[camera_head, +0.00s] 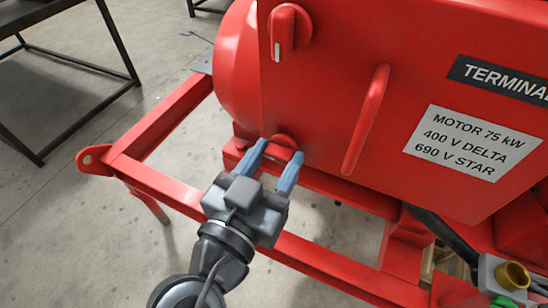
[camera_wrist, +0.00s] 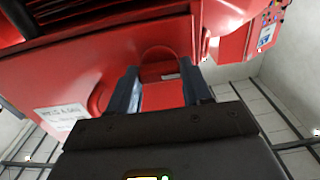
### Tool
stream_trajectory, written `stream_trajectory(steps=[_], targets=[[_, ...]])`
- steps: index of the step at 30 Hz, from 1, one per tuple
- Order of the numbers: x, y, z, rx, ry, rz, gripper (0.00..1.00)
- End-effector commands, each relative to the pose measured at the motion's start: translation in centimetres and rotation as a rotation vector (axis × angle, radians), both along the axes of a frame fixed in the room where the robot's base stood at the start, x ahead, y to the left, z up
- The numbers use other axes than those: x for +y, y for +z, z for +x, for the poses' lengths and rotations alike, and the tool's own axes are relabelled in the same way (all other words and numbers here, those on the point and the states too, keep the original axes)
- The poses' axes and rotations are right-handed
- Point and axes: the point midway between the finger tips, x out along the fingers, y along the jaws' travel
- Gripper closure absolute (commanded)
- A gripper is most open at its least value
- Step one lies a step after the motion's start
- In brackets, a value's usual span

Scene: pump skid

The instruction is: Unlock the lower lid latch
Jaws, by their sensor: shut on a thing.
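The lower lid latch (camera_head: 283,140) is a red turn knob on a round base, low on the left edge of the red terminal box lid (camera_head: 335,60). My gripper (camera_head: 279,150) has its two blue-grey fingers on either side of the knob and is shut on it. In the wrist view the latch (camera_wrist: 160,72) sits between the fingertips, with a pale mark near the right finger. The fingers hide part of the knob, so its exact turn angle is hard to tell. The upper latch (camera_head: 289,30) stands upright with its white mark at the bottom.
A red bar handle (camera_head: 367,118) stands out from the lid, right of my gripper. Red skid frame rails (camera_head: 165,185) run below and left, with a lifting eye (camera_head: 93,159). A black-framed table (camera_head: 70,65) stands at the far left. Brass and green fittings (camera_head: 512,275) are at lower right.

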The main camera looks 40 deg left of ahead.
Motion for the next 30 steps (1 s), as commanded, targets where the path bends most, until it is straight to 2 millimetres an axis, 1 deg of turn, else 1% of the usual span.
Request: stream_trajectory(steps=[8, 14, 20, 30], targets=[[-0.03, 0.0, 0.03, -0.004, -0.001, -0.017, 0.82], [-0.03, -0.02, 0.06, -0.021, -0.001, -0.093, 0.82], [-0.01, -0.01, 0.06, -0.055, -0.002, -0.237, 0.82], [0.02, 0.06, 0.05, -0.13, -0.003, -0.551, 0.82]])
